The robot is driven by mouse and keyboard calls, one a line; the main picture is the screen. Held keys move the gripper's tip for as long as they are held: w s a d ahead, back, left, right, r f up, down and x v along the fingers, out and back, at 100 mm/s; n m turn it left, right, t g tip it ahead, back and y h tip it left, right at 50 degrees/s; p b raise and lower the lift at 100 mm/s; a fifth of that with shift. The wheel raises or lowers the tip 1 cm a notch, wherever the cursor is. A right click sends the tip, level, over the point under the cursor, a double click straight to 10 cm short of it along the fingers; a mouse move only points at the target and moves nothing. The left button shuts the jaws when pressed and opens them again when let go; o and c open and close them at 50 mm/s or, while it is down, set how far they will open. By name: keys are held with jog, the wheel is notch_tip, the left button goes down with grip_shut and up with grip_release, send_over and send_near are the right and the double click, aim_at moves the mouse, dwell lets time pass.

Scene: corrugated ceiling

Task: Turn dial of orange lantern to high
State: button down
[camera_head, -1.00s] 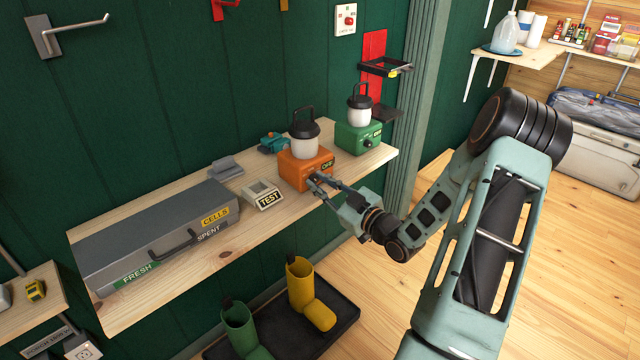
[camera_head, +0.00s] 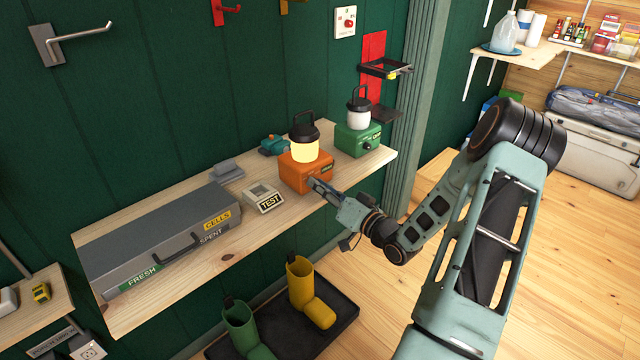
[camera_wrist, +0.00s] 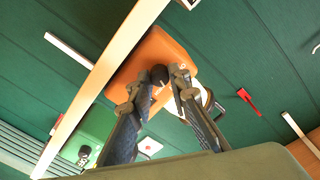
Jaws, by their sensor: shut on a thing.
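The orange lantern (camera_head: 297,175) stands on the wooden shelf, and its globe (camera_head: 305,149) under the black cap glows warm yellow. Its orange base (camera_wrist: 150,58) also shows in the wrist view. My gripper (camera_head: 313,184) is at the front of the base. In the wrist view my gripper's fingers (camera_wrist: 160,82) are closed around the black dial (camera_wrist: 158,74). The dial's marks are too small or hidden to read, so I cannot tell its setting.
A green lantern (camera_head: 358,140) with a white, unlit globe stands to the right. A TEST box (camera_head: 264,199) and a grey case (camera_head: 160,240) stand to the left on the shelf (camera_head: 240,237). Yellow and green boots (camera_head: 312,305) are on a black tray below.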

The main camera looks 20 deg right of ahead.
jog(key=m+p, duration=0.1)
jog(key=m, duration=0.3)
jog(key=shift+m, duration=0.3)
jog(key=shift+m+p, duration=0.75)
jog(key=shift+m, duration=0.85)
jog(key=shift+f+m, duration=0.1)
jog(key=shift+m, duration=0.2)
jog(key=c, duration=1.8)
grip_release()
jog(key=shift+s, duration=0.1)
jog(key=v, duration=1.2)
